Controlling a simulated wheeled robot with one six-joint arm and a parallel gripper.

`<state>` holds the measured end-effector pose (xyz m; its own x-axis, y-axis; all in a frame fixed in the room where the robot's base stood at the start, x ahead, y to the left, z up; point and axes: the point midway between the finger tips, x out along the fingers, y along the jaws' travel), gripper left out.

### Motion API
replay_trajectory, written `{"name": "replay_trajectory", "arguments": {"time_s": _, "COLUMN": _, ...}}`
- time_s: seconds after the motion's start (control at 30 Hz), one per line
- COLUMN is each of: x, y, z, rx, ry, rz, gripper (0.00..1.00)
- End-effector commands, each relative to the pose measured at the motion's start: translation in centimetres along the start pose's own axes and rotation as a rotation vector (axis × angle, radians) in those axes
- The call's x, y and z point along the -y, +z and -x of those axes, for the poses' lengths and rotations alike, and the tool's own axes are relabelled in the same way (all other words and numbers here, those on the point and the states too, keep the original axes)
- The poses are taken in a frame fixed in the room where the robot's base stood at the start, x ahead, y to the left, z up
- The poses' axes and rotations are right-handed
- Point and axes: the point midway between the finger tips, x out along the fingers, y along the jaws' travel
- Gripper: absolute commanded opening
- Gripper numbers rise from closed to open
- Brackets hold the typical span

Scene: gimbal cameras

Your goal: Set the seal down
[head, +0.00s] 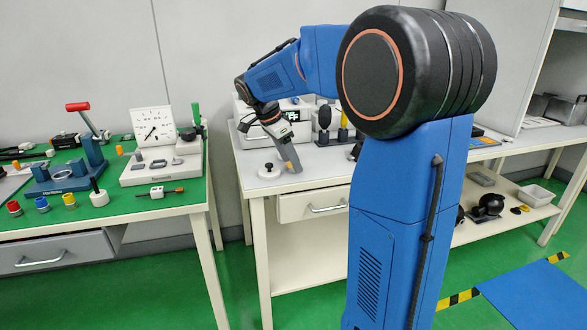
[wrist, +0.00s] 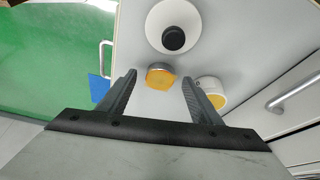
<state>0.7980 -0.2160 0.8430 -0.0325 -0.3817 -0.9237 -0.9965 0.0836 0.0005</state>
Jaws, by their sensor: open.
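My gripper (wrist: 159,78) is open over the white worktable (wrist: 135,55). A small round piece with a metallic side and amber face (wrist: 161,78) appears between its fingertips, with gaps on both sides. It may be the seal; I cannot tell for certain, nor whether it touches the table. In the head view my gripper (head: 292,160) points down near the table's left front, and the amber piece is not discernible there.
A white disc with a black knob (wrist: 172,38) stands close by, also seen in the head view (head: 269,171). A white and yellow cylinder (wrist: 211,91) stands beside the right finger. The green bench (head: 150,205) at left holds gauges and a press.

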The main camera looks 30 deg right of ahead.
Motion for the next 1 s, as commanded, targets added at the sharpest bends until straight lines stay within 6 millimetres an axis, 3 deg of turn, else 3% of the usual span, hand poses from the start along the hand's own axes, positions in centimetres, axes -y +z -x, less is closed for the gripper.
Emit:
{"name": "replay_trajectory", "arguments": {"time_s": 0.33, "x": 0.0, "y": 0.0, "z": -0.7, "rx": 0.000, "ry": -0.001, "rz": 0.000, "gripper": 0.56}}
{"name": "replay_trajectory", "arguments": {"time_s": 0.53, "x": 0.0, "y": 0.0, "z": -0.7, "rx": 0.000, "ry": -0.001, "rz": 0.000, "gripper": 0.08}}
{"name": "replay_trajectory", "arguments": {"time_s": 0.6, "x": 0.0, "y": 0.0, "z": -0.6, "rx": 0.000, "ry": -0.001, "rz": 0.000, "gripper": 0.03}}
{"name": "replay_trajectory", "arguments": {"time_s": 0.83, "x": 0.0, "y": -0.1, "z": -0.4, "rx": 0.000, "ry": -0.001, "rz": 0.000, "gripper": 0.03}}
{"name": "replay_trajectory", "arguments": {"time_s": 1.0, "x": 0.1, "y": -0.8, "z": 1.4, "rx": 0.000, "ry": -0.004, "rz": -0.001, "gripper": 0.03}}
